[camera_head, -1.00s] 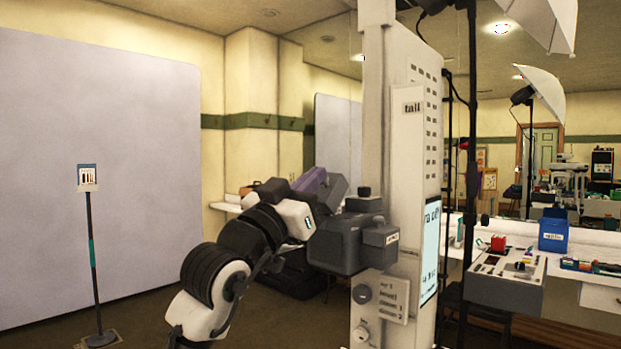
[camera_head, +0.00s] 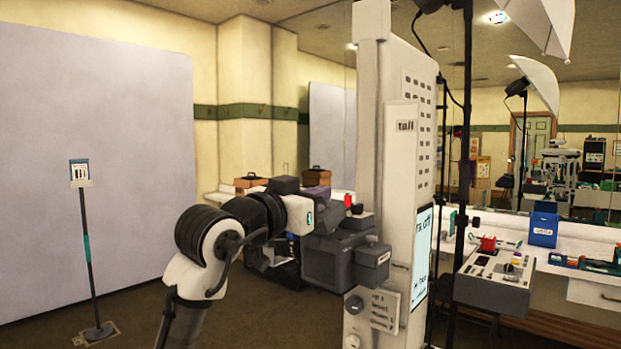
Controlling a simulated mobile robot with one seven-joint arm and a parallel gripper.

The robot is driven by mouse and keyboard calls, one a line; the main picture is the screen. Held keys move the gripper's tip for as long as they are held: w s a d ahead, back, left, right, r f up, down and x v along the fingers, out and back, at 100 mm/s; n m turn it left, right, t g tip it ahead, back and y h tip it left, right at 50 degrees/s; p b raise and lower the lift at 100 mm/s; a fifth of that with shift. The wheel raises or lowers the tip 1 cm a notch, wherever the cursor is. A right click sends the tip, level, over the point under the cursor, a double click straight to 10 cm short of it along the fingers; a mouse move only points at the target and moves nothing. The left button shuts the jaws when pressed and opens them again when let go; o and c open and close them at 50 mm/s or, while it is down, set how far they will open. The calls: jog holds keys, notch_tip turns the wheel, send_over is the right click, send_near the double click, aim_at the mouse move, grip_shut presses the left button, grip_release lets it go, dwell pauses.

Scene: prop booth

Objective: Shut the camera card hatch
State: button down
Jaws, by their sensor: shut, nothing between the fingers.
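The dark grey camera (camera_head: 330,262) is mounted on the left side of a tall white column (camera_head: 398,150). My gripper (camera_head: 325,217) is dark, close to the camera's upper left, and shut with nothing held. Its fingertips are hard to separate from the camera, and I cannot tell whether they touch it.
A grey control box (camera_head: 495,284) projects right of the column, beside black light stands. A blue box (camera_head: 543,229) stands on the counter behind. A thin sign stand (camera_head: 88,255) is at the left before a large pale panel (camera_head: 120,130). Open floor lies between it and my arm.

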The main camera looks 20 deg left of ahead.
jog(key=shift+w+d+r+g+y+p, duration=0.15)
jog(key=shift+w+g+p, duration=0.2)
jog(key=shift+g+p, duration=0.2)
jog(key=shift+w+d+r+g+y+p, duration=0.15)
jog(key=shift+w+g+p, duration=0.2)
jog(key=shift+g+p, duration=0.2)
jog(key=shift+w+f, duration=0.15)
jog(key=shift+w, duration=0.05)
jog(key=shift+w+d+f+p, duration=0.15)
jog(key=shift+w+p, duration=0.2)
jog(key=b+v, duration=0.3)
jog(key=v, duration=1)
jog(key=shift+s+r+b, duration=0.2)
jog(key=shift+s+b, duration=0.1)
jog(key=shift+s, duration=0.1)
